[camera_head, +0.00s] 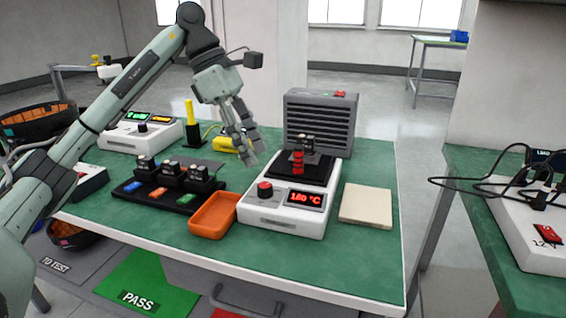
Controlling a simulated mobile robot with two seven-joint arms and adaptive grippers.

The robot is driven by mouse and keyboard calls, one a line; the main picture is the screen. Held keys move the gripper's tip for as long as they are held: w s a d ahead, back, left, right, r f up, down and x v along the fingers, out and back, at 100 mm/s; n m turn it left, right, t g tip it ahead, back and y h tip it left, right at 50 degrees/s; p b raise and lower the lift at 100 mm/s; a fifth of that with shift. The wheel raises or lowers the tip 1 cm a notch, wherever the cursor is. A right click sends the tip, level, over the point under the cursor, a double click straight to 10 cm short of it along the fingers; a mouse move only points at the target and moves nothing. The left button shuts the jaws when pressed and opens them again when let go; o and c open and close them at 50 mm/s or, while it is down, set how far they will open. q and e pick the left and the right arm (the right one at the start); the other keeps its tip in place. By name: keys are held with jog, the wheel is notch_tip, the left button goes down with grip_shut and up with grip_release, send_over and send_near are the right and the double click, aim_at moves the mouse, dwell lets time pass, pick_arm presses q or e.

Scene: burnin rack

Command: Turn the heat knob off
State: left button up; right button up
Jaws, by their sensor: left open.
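The heat knob (265,189) is a red round knob on the front left of a white hot plate unit (283,217). A red display (305,199) to the right of the knob reads 180 °C. A black and red part (299,160) stands on the unit's dark top plate. My left gripper (247,148) is open and empty, pointing down above and behind the knob, apart from it. My right gripper is not in view.
An orange tray (213,215) sits just left of the unit, and a beige pad (366,205) lies to its right. A grey finned box (320,124) stands behind. A black rack with several modules (168,190) is at left.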

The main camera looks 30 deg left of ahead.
aim_at(265, 185)
pick_arm(q)
jog(key=x, duration=0.4)
jog(key=a+x, duration=0.1)
jog(key=x, duration=0.2)
jog(key=shift+s+f, duration=0.2)
jog(key=shift+s, duration=0.05)
grip_shut()
